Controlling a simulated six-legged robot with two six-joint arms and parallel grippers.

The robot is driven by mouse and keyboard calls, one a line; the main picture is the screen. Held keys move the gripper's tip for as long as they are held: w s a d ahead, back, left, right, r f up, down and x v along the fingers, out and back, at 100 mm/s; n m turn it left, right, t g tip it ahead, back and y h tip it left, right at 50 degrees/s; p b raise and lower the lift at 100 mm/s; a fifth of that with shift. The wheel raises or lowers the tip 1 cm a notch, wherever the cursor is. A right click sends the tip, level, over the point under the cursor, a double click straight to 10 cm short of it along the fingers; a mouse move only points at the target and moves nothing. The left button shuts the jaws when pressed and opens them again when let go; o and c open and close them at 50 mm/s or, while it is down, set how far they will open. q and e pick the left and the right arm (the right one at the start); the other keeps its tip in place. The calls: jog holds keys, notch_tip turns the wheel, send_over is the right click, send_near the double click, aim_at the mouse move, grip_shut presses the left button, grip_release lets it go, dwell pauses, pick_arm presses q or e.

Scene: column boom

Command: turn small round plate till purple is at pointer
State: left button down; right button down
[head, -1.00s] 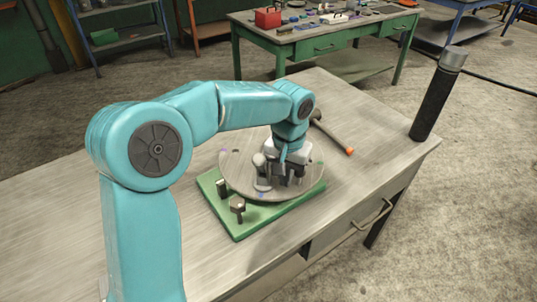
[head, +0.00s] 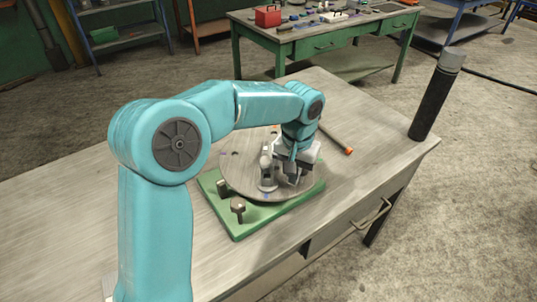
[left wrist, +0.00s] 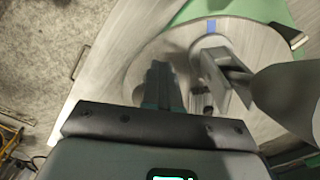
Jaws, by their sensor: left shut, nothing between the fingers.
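The small round plate (head: 238,175) is a grey disc lying on a green base (head: 245,225) on the bench. A blue mark (head: 266,195) is near its front rim and shows in the left wrist view (left wrist: 211,28). A pale upright knob (head: 267,162) stands on the plate. My left gripper (head: 294,179) is low over the plate's right part, shut and empty, just right of the knob; contact is unclear. Its dark fingers (left wrist: 160,85) show in the left wrist view beside a grey post (left wrist: 208,60). I cannot make out a purple mark or identify the pointer.
Two dark posts, one (head: 238,206) at the front, stand on the green base's left side. A hammer (head: 335,138) lies behind the plate. A black cylinder (head: 435,100) stands at the bench's right corner. The bench left of the base is clear.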

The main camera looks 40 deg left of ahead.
pick_arm(q)
jog(key=shift+w+d+p, duration=0.25)
jog(key=shift+w+p, duration=0.1)
jog(key=shift+w, duration=0.3)
jog(key=shift+w+d+r+p, duration=0.1)
jog(key=shift+w+d+p, duration=0.1)
jog(key=shift+w+p, duration=0.35)
jog(key=shift+w, duration=0.35)
